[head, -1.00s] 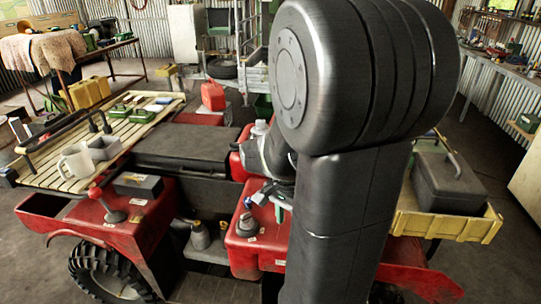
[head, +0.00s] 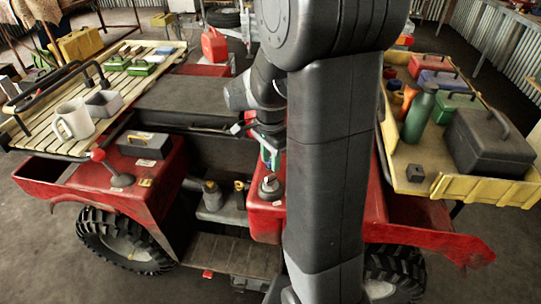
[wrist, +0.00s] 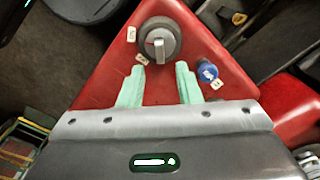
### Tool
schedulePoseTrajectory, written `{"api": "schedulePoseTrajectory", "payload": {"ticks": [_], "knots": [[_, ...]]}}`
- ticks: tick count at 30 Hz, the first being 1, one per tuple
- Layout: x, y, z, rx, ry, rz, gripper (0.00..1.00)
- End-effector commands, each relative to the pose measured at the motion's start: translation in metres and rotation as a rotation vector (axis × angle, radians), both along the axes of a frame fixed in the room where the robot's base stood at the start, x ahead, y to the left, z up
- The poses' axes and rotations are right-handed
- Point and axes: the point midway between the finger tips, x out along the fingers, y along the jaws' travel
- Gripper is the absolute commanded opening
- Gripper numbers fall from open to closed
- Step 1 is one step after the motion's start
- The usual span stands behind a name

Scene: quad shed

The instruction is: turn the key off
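The key switch (wrist: 160,42) is a dark round housing with a pale grip across its middle, on the red panel (wrist: 105,70) in the wrist view. The grip points roughly along the line toward my gripper. In the head view the switch (head: 270,186) stands on the red quad body, right under my arm. My gripper (wrist: 158,78) has two pale green fingers, spread apart with nothing between them. In the wrist view the fingertips lie just below the switch in the picture and do not enclose it. A blue knob (wrist: 207,72) sits right of the fingers.
White labels (wrist: 142,60) lie beside the switch and knob. A mug (head: 73,121) stands on the slatted rack. A yellow tray (head: 462,186) with boxes is at right.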

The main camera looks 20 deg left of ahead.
Motion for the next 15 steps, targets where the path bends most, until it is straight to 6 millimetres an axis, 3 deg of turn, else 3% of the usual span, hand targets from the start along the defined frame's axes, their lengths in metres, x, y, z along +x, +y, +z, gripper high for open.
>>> {"api": "schedulePoseTrajectory", "payload": {"ticks": [3, 15], "knots": [[0.0, 0.0, -0.021, -0.001, 0.001, 0.0, 0.31], [0.0, 0.0, -0.064, -0.002, 0.001, 0.0, 0.31]]}}
